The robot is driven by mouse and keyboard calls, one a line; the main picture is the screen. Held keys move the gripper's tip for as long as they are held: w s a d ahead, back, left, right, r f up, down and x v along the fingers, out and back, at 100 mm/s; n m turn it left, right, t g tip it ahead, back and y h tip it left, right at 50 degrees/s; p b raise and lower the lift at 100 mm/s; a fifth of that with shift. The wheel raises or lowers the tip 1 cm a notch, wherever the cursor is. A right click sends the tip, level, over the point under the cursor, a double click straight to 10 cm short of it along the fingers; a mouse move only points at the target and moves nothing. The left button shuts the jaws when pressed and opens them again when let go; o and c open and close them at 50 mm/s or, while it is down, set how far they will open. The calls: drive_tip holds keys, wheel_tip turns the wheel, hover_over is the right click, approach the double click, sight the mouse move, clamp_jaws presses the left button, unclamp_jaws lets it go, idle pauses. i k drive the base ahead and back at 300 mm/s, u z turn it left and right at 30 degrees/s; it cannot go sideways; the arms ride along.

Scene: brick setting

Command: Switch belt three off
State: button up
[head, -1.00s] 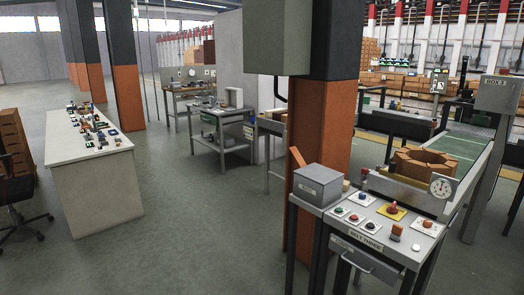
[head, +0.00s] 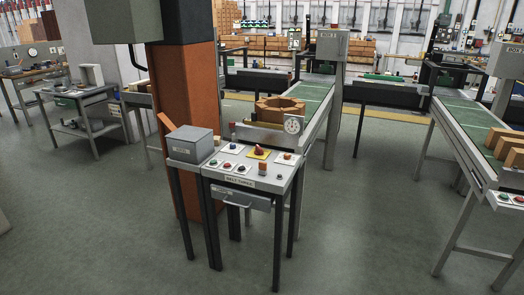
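The belt three control desk (head: 238,182) stands in the middle of the head view, its front label reading "BELT THREE". On its top sit a green button (head: 213,163), a red button (head: 227,167) and a dark button (head: 241,169) in a front row. Behind them is a red knob on a yellow plate (head: 258,153), with small controls on white plates to either side. An orange piece (head: 262,168) stands near the desk's right front. My gripper is not in view.
A grey box (head: 191,144) adjoins the desk's left side, beside an orange pillar (head: 186,90). A round dial (head: 293,125) stands behind the desk. Another belt (head: 465,125) with bricks and its own buttons is at right. The floor (head: 350,240) in front is clear.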

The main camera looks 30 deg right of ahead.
sight(259, 151)
drive_tip(key=k, duration=0.9)
drive_tip(key=z, duration=0.4)
drive_tip(key=i, duration=0.6)
drive_tip(key=z, duration=0.45)
drive_tip(key=i, duration=1.55)
drive_tip(key=u, duration=0.35)
